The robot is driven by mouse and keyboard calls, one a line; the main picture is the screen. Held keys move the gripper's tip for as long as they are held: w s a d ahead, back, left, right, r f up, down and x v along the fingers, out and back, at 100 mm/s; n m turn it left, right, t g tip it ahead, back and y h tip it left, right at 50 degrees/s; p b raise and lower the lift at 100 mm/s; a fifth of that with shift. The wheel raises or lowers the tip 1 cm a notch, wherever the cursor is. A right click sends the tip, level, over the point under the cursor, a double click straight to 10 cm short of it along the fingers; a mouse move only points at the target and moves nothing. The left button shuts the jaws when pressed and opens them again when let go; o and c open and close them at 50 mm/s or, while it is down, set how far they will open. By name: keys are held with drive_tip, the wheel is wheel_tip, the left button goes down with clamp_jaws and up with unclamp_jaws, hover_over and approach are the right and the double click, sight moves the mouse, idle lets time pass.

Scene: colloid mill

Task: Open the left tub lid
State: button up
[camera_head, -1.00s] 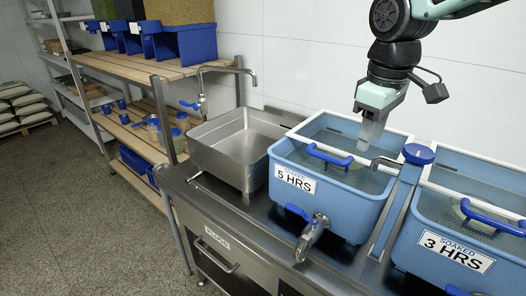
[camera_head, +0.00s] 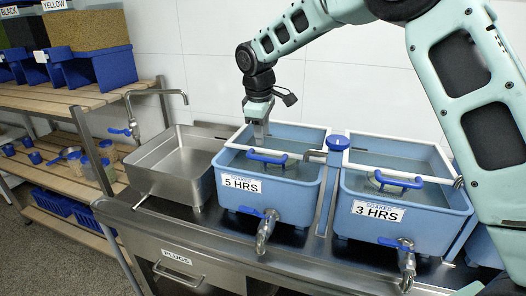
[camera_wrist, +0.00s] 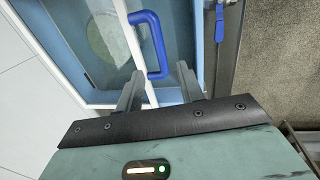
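The left tub (camera_head: 262,200) is blue, labelled "5 HRS", and has a tap at its front. Its clear lid with a white frame (camera_head: 232,146) lies closed on top. The lid's blue handle (camera_head: 267,158) is near the front edge. My gripper (camera_head: 260,138) points down over the lid, at the handle. In the wrist view my gripper (camera_wrist: 160,72) is open, and the near end of the blue handle (camera_wrist: 150,45) shows between the two fingertips. I cannot tell whether the fingers touch it.
The right tub (camera_head: 400,215), labelled "3 HRS", stands close by with its own blue-handled lid. A blue-capped post (camera_head: 338,143) and spout stand between the tubs. A steel sink (camera_head: 175,170) is at the left. A wooden shelf (camera_head: 95,95) holds bins farther left.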

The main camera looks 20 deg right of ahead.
sight(264, 157)
drive_tip(key=f, duration=0.5)
drive_tip(key=w+d+f+p, duration=0.1)
drive_tip(key=f, duration=0.1)
drive_tip(key=shift+w+f, duration=0.1)
drive_tip(key=shift+f, duration=0.3)
clamp_jaws()
